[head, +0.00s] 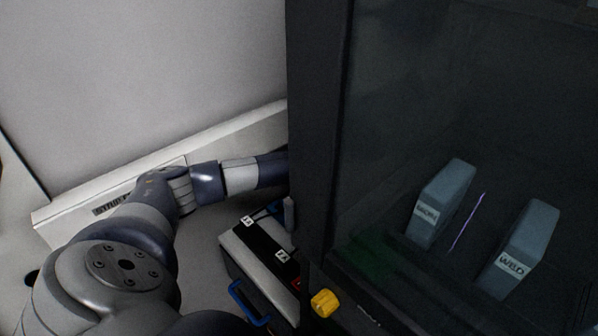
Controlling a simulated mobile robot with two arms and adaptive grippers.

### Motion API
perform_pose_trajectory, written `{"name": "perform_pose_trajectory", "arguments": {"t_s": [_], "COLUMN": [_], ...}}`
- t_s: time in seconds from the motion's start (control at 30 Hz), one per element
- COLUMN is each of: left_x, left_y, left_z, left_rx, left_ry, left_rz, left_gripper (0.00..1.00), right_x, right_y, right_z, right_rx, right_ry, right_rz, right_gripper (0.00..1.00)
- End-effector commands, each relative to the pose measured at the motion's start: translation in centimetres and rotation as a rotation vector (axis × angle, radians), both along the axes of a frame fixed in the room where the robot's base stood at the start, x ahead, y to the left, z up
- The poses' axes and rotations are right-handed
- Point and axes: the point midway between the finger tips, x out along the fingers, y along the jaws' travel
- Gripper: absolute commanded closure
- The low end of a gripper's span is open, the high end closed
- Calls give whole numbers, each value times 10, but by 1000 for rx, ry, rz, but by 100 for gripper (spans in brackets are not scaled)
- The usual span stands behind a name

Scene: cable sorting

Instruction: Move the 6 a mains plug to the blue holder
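I cannot make out a 6 A mains plug in the head view. No blue holder can be identified for certain; a small blue part (272,209) shows at the back of a black-and-white box (262,250), partly hidden by the dark cabinet post. My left arm reaches in from the left and passes behind that post, so its gripper and anything in it are hidden. My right gripper is out of the picture.
The dark cabinet's post (318,130) stands right of my arm. Behind its dark pane are two grey-blue blocks (442,203) (522,247) with labels, and a thin purple line (467,222). A yellow knob (324,303) and a blue handle (248,304) are low down.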

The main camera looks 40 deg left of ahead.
Motion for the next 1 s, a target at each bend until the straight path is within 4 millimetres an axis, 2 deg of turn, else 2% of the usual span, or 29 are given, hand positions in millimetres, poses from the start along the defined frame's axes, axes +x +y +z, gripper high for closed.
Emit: {"name": "perform_pose_trajectory", "arguments": {"t_s": [1.0], "left_x": [0], "left_y": [0], "left_z": [-2], "left_rx": [0], "left_ry": [-1], "left_rz": [0], "left_gripper": [100], "right_x": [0], "right_y": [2], "right_z": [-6], "right_rx": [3], "right_ry": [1], "right_rz": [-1], "right_gripper": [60]}}
